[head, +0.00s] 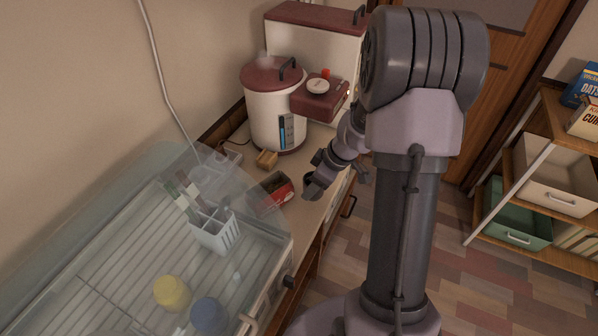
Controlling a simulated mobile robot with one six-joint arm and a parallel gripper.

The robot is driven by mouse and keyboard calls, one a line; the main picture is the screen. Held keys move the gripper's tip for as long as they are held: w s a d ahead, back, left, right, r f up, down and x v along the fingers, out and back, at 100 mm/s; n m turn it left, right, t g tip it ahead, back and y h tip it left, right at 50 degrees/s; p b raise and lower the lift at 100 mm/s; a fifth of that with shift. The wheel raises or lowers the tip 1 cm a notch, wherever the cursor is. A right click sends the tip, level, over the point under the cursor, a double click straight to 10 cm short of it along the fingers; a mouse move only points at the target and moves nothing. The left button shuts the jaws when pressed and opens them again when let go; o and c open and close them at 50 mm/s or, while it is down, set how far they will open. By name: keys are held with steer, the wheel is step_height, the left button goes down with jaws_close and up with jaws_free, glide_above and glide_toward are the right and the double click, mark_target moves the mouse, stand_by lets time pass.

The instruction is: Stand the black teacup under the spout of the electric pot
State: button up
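The electric pot (272,122) is white with a dark red lid and stands on the counter against the wall. Its dark red spout head (318,101) juts out to the right over the counter. A small dark rounded thing, seemingly the black teacup (308,179), shows on the counter in front of the pot, partly hidden by my gripper. My gripper (315,187) is low over the counter's front edge, beside or at this dark thing. I cannot tell whether its fingers touch it or how far apart they are.
A red box (275,191) and a small wooden block (267,159) lie left of my gripper. The clear-covered dish dryer (110,262) holds a white cutlery basket (215,236), a yellow cup (172,292) and a blue cup (208,315). A shelf (500,196) stands at the right.

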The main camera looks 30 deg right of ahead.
steer(key=w, duration=0.2)
steer(key=w+d, duration=0.1)
steer(key=w, duration=0.2)
steer(key=w+d+f, duration=0.1)
steer(key=w, duration=0.1)
steer(key=shift+w, duration=0.4)
steer(key=shift+f+b, duration=1.15)
steer(key=shift+f, duration=0.7)
steer(key=o, duration=1.2)
